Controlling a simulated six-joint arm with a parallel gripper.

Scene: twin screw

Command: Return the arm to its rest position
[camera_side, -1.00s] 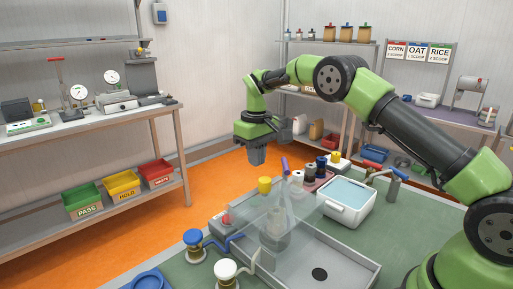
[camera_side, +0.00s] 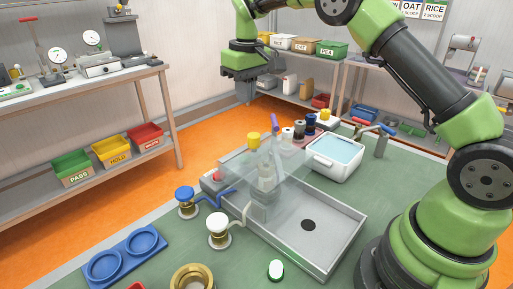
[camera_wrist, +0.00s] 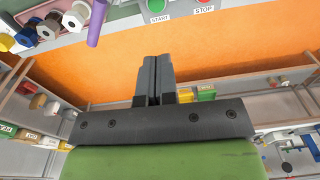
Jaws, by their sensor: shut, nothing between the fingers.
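My gripper (camera_side: 245,92) hangs high at the end of my green arm, past the far edge of the green worktable and over the orange floor. In the wrist view its two grey fingers (camera_wrist: 155,68) are pressed together with nothing between them. It is well clear of the grey metal tray (camera_side: 322,257) and the clear machine on the table.
A white tub of water (camera_side: 334,158), a blue knob valve (camera_side: 185,195), a white knob valve (camera_side: 218,225) and a blue two-ring holder (camera_side: 126,256) stand on the worktable. A bench with dial gauges (camera_side: 91,39) is at left. Shelves with bins (camera_side: 331,47) are behind.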

